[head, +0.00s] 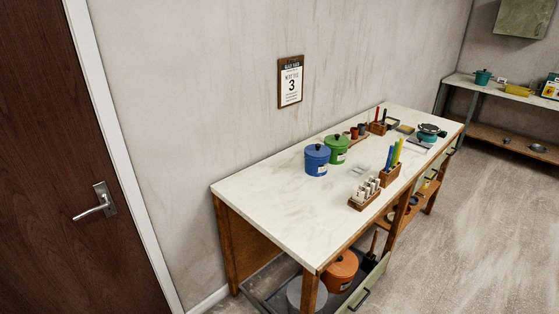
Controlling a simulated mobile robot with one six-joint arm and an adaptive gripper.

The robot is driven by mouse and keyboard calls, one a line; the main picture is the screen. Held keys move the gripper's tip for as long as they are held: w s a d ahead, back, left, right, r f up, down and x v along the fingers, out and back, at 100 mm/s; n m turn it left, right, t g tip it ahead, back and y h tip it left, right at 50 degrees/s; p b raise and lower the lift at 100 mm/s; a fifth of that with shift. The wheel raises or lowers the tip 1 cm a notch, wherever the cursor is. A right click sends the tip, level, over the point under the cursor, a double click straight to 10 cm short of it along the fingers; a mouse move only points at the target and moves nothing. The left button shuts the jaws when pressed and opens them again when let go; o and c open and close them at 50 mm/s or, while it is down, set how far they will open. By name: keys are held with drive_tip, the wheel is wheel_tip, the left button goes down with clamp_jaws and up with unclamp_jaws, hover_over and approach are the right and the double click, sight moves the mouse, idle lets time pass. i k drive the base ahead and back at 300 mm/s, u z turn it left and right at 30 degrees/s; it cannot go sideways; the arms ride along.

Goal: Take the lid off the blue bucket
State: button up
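The blue bucket (317,162) stands upright on the white-topped workbench, towards its back left part. Its blue lid (317,150) sits on top of it, with a small knob in the middle. A pale label shows on the bucket's right side. The inside of the bucket is hidden by the lid. My gripper is not in view.
A green lidded bucket (337,148) stands close behind the blue one. A wooden block with pale pegs (365,192) and a holder with coloured tools (390,171) stand to the right. The bench's left end (262,195) is clear. A closed door (60,160) is at left.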

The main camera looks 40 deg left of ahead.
sight(318, 150)
drive_tip(key=u, duration=1.45)
drive_tip(key=k, duration=1)
drive_tip(key=i, duration=0.85)
